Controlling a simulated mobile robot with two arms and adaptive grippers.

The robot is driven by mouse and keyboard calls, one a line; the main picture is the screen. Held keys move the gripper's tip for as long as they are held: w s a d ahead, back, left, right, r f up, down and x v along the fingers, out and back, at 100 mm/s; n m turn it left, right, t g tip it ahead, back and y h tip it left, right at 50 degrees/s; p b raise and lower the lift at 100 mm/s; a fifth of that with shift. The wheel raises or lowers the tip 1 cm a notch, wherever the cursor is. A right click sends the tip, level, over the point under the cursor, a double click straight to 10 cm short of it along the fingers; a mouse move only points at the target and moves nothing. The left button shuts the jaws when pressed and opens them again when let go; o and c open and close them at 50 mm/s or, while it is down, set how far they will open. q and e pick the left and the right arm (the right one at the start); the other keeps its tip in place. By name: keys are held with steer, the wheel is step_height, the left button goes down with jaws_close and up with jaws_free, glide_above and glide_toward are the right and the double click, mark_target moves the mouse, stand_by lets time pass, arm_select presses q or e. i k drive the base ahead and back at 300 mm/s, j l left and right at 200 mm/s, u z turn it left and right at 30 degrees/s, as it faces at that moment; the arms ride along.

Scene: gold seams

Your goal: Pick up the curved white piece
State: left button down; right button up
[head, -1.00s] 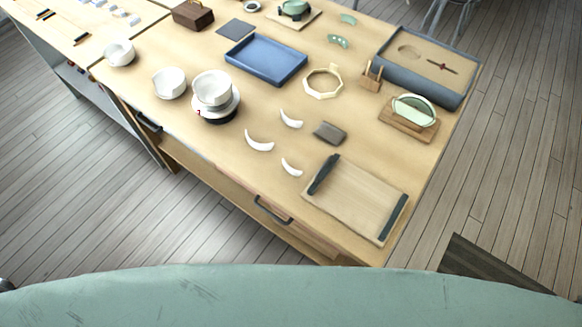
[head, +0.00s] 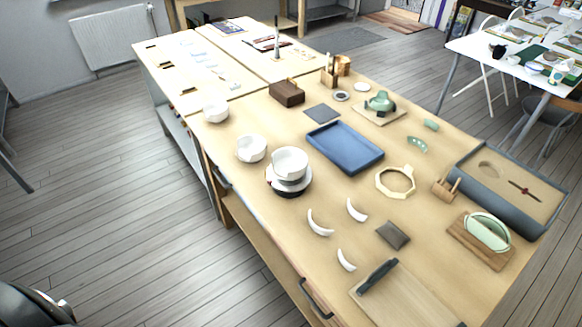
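Three curved white pieces lie apart on the wooden table in the head view. The largest curved white piece (head: 319,223) is at the left of the group. Another curved white piece (head: 356,210) lies to its upper right, and a smaller curved white piece (head: 346,260) lies below, nearer the table's front edge. I cannot tell which one the task means. Nothing touches any of them. Neither of my grippers is in view.
White bowls (head: 289,164) stand stacked left of the pieces. A blue tray (head: 345,147) lies behind them, an octagonal frame (head: 395,181) to the right. A small dark block (head: 392,235) and a wooden board (head: 405,300) are close by on the right. Bare tabletop surrounds the pieces.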

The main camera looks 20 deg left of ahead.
mark_target(358, 216)
steer(key=j+z, duration=0.35)
steer(key=k+j+z, duration=0.1)
steer(key=j+z, duration=0.25)
steer(key=j, duration=0.15)
steer(key=k+j+z, duration=0.1)
steer(key=j+z, duration=0.3)
